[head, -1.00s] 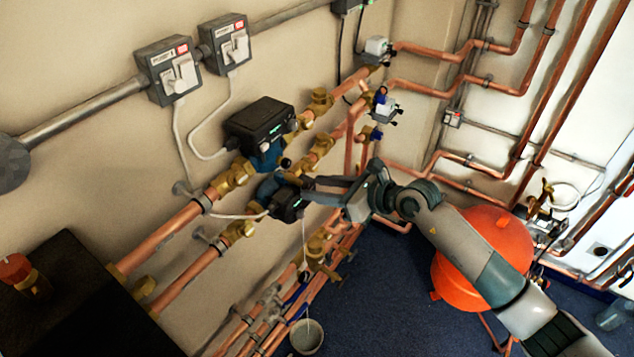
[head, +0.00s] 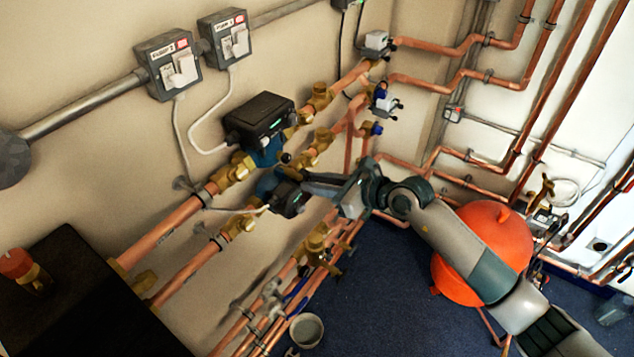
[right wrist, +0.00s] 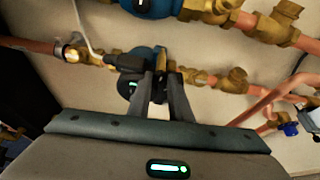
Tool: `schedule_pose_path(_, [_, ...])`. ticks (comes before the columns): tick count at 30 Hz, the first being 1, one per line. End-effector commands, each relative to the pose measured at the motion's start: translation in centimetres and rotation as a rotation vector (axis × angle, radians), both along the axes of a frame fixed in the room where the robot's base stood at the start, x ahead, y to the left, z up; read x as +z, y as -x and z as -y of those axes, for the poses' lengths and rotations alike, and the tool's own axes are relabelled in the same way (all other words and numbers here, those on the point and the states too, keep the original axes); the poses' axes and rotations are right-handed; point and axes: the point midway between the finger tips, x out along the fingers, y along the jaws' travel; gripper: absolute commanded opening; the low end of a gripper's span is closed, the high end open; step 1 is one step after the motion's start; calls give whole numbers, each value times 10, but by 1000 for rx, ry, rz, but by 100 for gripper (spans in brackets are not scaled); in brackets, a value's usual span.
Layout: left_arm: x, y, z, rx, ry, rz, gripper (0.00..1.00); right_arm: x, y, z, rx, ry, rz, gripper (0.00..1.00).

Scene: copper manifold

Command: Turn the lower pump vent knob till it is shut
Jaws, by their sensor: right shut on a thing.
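The lower pump, with a blue body (head: 268,184) and a black box (head: 289,201), sits on the lower copper pipe in the head view. It also shows in the right wrist view (right wrist: 127,86), left of my fingers. My right gripper (head: 306,181) reaches in from the right against the pump's right side. In the right wrist view its two fingers (right wrist: 160,88) are shut on a small dark part beside the pump, which appears to be the vent knob. The fingers mostly hide the knob, so I cannot read its angle. My left gripper is not in view.
The upper pump (head: 260,120) is close above. Brass valves (head: 318,140) and copper pipes surround the gripper. A small bucket (head: 306,331) stands below on the blue floor. An orange vessel (head: 490,245) stands behind my arm. Two switch boxes (head: 228,40) hang on the wall.

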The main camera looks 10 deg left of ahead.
Motion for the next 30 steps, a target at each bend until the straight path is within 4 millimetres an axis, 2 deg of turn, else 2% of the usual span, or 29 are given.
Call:
schedule_pose_path(7, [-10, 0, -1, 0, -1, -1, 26, -2, 2, -1, 1, 58, 143, 0])
schedule_pose_path(17, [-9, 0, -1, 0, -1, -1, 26, 0, 2, -1, 1, 66, 161, 0])
schedule_pose_path(18, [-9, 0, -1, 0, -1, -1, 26, 0, 2, -1, 1, 66, 161, 28])
schedule_pose_path(19, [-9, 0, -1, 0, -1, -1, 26, 0, 2, -1, 0, 66, 160, 35])
schedule_pose_path(30, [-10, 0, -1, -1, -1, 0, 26, 0, 2, 0, 0, 65, 159, 37])
